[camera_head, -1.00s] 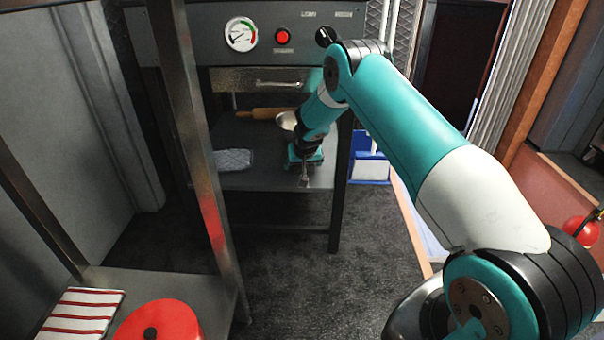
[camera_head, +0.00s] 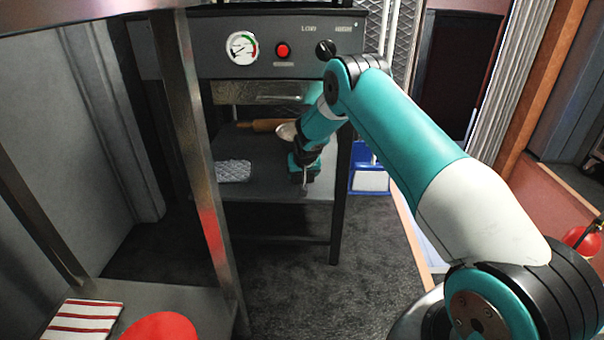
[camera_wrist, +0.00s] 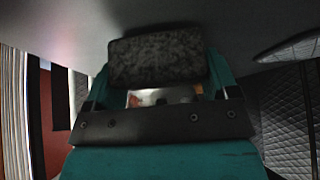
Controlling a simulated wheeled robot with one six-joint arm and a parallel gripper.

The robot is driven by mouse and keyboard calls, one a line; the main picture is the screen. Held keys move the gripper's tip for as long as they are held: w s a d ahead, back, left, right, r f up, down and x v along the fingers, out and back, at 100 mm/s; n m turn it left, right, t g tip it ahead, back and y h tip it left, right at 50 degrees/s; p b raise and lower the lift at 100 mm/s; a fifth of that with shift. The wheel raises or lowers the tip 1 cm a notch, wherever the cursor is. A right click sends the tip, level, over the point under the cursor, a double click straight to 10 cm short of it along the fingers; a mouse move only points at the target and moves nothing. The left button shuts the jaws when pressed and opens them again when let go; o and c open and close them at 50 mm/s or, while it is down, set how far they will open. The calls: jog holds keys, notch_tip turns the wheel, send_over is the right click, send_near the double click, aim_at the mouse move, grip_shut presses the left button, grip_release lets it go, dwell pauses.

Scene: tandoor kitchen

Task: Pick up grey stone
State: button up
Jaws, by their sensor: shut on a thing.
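The grey stone (camera_wrist: 158,58) is a dark, speckled block with rounded corners. In the wrist view it sits between the two teal fingers of my gripper (camera_wrist: 160,85). My gripper is shut on it. In the head view my gripper (camera_head: 304,172) is at the right part of the dark shelf under the control panel, and the stone cannot be made out there. I cannot tell whether the stone touches the shelf.
A grey quilted cloth (camera_head: 233,171) lies left of my gripper on the shelf (camera_head: 262,185). A wooden rolling pin (camera_head: 262,126) lies behind. A blue bin (camera_head: 369,172) stands right of the shelf's leg. A metal post (camera_head: 197,150) rises at the left.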

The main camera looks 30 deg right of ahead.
jog(key=s+a+p, duration=0.3)
jog(key=s, duration=0.5)
jog(key=s+a+p, duration=0.3)
jog(key=s+a, duration=0.1)
jog(key=s, duration=0.4)
jog(key=shift+s+r+p, duration=0.25)
jog(key=shift+s+p, duration=0.05)
jog(key=shift+p, duration=0.05)
